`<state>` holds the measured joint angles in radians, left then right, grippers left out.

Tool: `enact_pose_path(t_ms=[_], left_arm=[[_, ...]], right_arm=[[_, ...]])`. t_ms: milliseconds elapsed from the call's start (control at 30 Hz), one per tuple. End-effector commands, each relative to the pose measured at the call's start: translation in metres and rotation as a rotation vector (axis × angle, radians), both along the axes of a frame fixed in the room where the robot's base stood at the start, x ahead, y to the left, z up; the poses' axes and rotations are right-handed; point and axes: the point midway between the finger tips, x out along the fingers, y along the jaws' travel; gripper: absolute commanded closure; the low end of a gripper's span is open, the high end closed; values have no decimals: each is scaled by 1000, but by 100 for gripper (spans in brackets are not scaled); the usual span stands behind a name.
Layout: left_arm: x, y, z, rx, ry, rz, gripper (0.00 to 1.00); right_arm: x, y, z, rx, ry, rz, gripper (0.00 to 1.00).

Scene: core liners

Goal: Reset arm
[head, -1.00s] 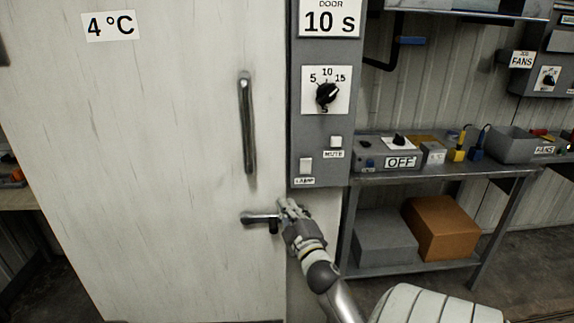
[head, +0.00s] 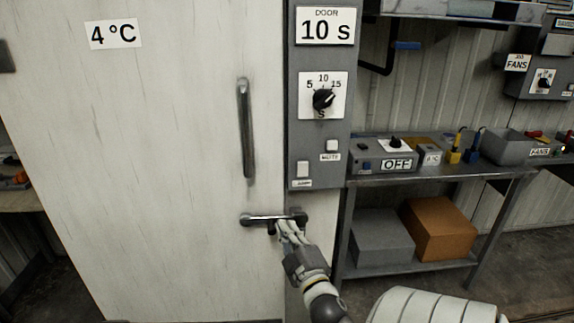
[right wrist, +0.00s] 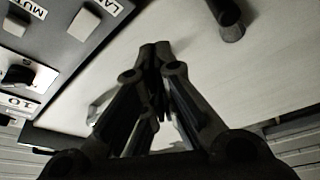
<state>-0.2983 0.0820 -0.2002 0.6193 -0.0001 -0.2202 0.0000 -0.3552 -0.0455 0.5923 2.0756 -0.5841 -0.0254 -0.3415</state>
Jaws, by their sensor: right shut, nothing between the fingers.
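My right gripper (head: 287,230) is shut and empty. In the head view its fingertips overlap the lower edge of the door's lever handle (head: 272,219), near its right end. I cannot tell whether they touch it. In the right wrist view the closed fingers (right wrist: 156,55) point toward the pale door (right wrist: 225,75). The white door (head: 170,180) bears a 4 °C label and a vertical grab bar (head: 246,130), and it looks closed. My left gripper is not in view.
A grey control panel (head: 303,120) with a DOOR 10 s label, a dial and switches is right of the door. A metal shelf (head: 440,180) farther right holds switch boxes above, with a grey box (head: 382,238) and a cardboard box (head: 438,228) below.

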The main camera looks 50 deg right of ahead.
Motion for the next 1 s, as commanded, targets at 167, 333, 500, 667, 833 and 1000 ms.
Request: enact_pose_path(t_ms=[167, 333, 500, 667, 833, 1000], left_arm=[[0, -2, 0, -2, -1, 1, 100], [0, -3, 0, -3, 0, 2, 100], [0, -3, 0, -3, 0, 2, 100], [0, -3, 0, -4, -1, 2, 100], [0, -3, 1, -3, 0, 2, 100], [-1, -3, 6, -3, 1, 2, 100]], right_arm=[[-2, 2, -1, -1, 1, 0, 100], [-2, 2, -1, -1, 1, 0, 100], [-1, 2, 0, -1, 1, 0, 100], [-1, 2, -1, 0, 1, 0, 100], [9, 8, -35, 76, 37, 24, 100], [28, 40, -139, 303, 155, 87, 100]])
